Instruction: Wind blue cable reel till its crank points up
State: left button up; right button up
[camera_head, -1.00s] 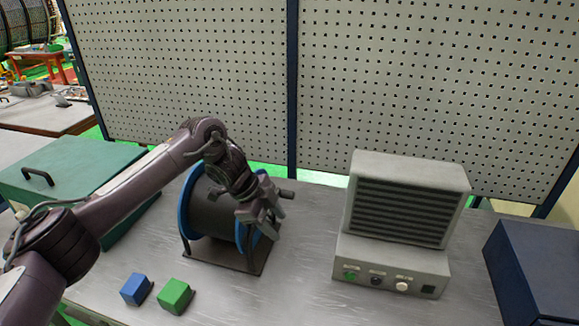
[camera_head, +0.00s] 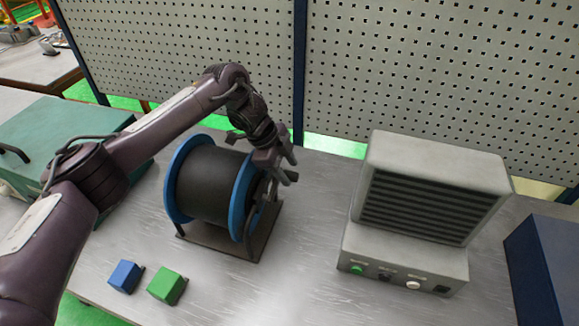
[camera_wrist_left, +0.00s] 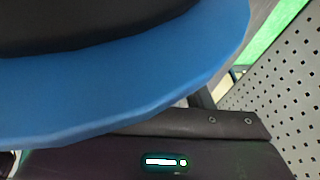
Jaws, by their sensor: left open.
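The blue cable reel (camera_head: 247,196) has blue flanges and a dark drum, and stands on a dark frame on the table. Its near blue flange fills much of the left wrist view (camera_wrist_left: 130,90). My left gripper (camera_head: 289,168) is open at the upper right side of the reel, close to the right flange. The crank is hard to make out; dark parts show beside the right flange below my gripper, and I cannot tell which way the crank points. My right gripper is not in view.
A blue block (camera_head: 124,277) and a green block (camera_head: 167,286) lie in front of the reel. A grey vented machine (camera_head: 425,195) stands to the right, with a dark blue box (camera_head: 545,265) beyond. A green case (camera_head: 60,135) is at left. A pegboard (camera_head: 400,70) stands behind.

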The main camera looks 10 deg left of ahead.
pick_arm(q)
jog(key=shift+x, duration=1)
grip_shut()
